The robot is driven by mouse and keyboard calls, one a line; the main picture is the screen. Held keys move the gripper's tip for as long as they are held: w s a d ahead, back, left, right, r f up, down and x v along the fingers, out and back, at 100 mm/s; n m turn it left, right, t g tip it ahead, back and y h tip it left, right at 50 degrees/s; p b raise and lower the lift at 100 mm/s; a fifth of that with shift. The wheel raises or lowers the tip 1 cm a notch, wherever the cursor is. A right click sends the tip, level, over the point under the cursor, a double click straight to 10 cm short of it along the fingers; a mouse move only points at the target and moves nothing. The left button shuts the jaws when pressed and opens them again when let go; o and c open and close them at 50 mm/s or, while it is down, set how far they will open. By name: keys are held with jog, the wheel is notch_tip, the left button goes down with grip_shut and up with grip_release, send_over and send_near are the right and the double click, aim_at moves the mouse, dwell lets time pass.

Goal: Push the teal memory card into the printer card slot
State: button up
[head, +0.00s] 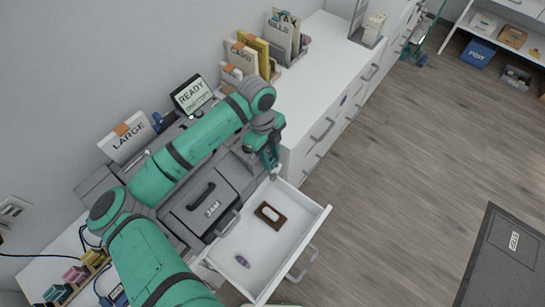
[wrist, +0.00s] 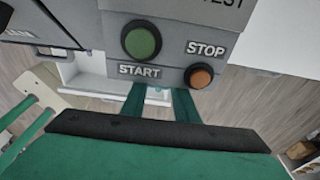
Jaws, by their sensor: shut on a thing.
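My gripper (head: 273,168) is at the right end of the grey printer (head: 228,172), above the open drawer. In the wrist view its two teal fingers (wrist: 160,103) point at the printer's front panel (wrist: 172,75), just below the green START button (wrist: 141,40) and left of the orange STOP button (wrist: 199,76). A small pale teal bit (wrist: 158,92) shows between the fingertips; it looks like the memory card, mostly hidden. The gripper is shut on it. I cannot make out the card slot, or whether the card touches the printer.
An open white drawer (head: 290,250) juts out below, holding a brown item (head: 270,215) and a small purple item (head: 243,262). A READY screen (head: 193,95) and a LARGE holder (head: 128,137) stand behind my arm. The wooden floor at right is mostly clear.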

jog(key=o, duration=1.1)
jog(key=shift+a, duration=0.1)
jog(key=shift+r, duration=0.1)
jog(key=r, duration=0.7)
jog(key=w+a+r, duration=0.1)
jog(key=r, duration=0.2)
jog(key=shift+a+r, duration=0.1)
jog(key=shift+r, duration=0.15)
